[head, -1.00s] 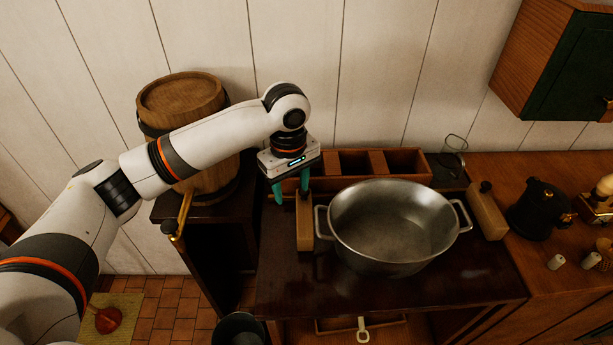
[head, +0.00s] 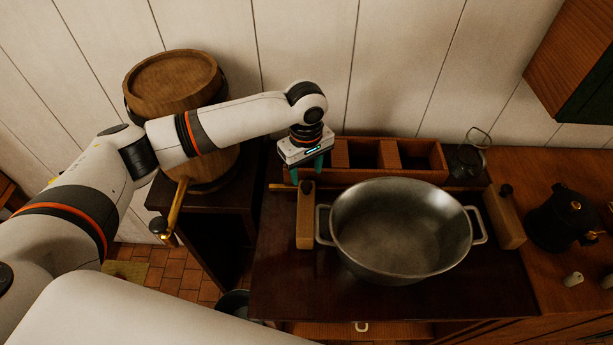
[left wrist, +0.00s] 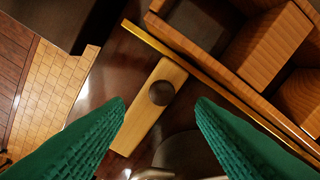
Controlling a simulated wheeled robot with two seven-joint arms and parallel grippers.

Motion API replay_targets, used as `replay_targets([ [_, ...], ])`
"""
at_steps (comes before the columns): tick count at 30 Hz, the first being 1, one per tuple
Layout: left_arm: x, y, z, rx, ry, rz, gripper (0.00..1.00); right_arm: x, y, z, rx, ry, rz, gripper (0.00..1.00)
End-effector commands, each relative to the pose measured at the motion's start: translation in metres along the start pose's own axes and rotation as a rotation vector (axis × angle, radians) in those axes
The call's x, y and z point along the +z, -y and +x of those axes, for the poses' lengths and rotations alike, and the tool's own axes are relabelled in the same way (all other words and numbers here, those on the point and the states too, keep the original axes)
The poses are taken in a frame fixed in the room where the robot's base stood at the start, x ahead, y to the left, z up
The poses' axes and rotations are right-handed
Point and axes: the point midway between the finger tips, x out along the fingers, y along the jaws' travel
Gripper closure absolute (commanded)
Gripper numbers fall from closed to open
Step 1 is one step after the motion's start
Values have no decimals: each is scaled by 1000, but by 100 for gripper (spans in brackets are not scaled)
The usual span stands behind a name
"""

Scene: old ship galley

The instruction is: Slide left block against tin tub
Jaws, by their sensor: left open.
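The left block (head: 305,222) is a pale wooden bar with a dark knob at its far end. It lies just left of the tin tub (head: 398,235), close beside the tub's left handle; I cannot tell whether they touch. My left gripper (head: 307,172) is open, with green fingers above the block's knob end. In the left wrist view the block (left wrist: 140,122) shows between and beyond the two open fingers (left wrist: 160,105), with nothing held. Part of the tub (left wrist: 182,155) shows at the bottom there. My right gripper is not in view.
A wooden box with compartments (head: 425,176) stands behind the tub, with a brass rail (left wrist: 190,70) along its front. A second block (head: 505,217) lies right of the tub. A barrel (head: 175,83) stands at left. The dark top (head: 285,280) is clear in front.

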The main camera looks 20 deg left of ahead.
Motion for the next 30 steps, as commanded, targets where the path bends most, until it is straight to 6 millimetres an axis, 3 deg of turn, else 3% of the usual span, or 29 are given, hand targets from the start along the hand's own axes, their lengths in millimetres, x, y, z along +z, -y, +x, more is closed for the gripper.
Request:
replay_targets([
  [3,0,0,20,3,0,1,50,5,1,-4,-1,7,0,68],
  [9,0,0,40,0,1,0,50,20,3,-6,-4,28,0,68],
  [20,0,0,45,-1,2,1,51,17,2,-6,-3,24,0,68],
  [28,0,0,44,-1,1,1,95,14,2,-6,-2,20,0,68],
  [30,0,0,44,-1,1,1,100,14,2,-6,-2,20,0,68],
])
